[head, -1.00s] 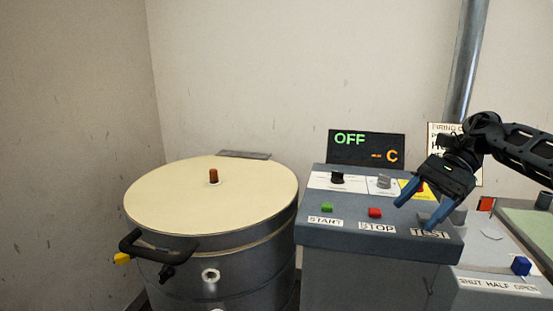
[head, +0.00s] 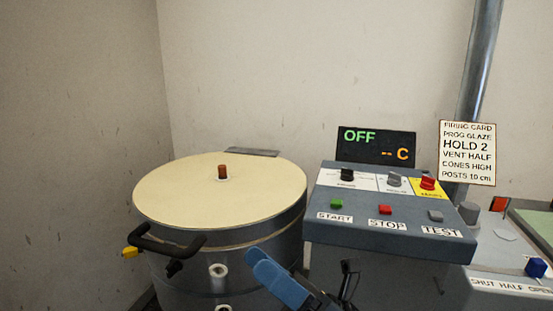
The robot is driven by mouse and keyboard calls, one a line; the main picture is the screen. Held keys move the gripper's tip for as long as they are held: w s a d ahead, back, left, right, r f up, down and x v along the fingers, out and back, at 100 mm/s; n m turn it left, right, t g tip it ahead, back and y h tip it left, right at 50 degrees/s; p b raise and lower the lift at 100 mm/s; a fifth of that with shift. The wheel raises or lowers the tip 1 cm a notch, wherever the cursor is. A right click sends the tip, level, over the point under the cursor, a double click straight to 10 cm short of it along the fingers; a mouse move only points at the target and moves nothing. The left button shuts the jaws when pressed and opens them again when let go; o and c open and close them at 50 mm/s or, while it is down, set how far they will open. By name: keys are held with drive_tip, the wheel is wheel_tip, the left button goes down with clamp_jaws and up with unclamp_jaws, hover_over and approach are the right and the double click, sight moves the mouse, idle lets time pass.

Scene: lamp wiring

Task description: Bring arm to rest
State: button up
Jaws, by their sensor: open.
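My gripper (head: 300,285) is at the bottom middle of the head view, in front of the gap between the kiln and the control box. A blue finger and a dark part of it show; the rest of my arm is cut off by the lower edge. It is open, and nothing shows between its fingers. It looks apart from the kiln (head: 220,195) and the control box (head: 390,235), though the depth is hard to judge.
The round kiln has a cream lid and a black handle (head: 165,245). The control box carries START, STOP and TEST buttons and several knobs. Its display (head: 376,146) reads OFF. A firing card (head: 467,152) hangs behind. A blue slider knob (head: 536,267) is at the right.

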drive_tip(key=s+d+f+n+t+h, duration=0.3)
drive_tip(key=s+d+n+h, duration=0.4)
drive_tip(key=s, duration=0.5)
drive_tip(key=s+d+f+n+t+h+b, duration=0.1)
drive_tip(key=s+d+f+n+t+h, duration=0.2)
drive_tip(key=s+d+f+n+h, duration=0.3)
drive_tip(key=s+d+f+n+t+h+b, duration=0.1)
drive_tip(key=s+d+f+n+t+h, duration=0.3)
drive_tip(key=s+d+n+h, duration=0.5)
drive_tip(key=s+n+h, duration=0.4)
drive_tip(key=s+n, duration=0.1)
drive_tip(key=s, duration=0.4)
drive_tip(key=shift+d+f+n, duration=0.3)
drive_tip(key=shift+d+f, duration=0.05)
drive_tip(key=shift+f, duration=0.05)
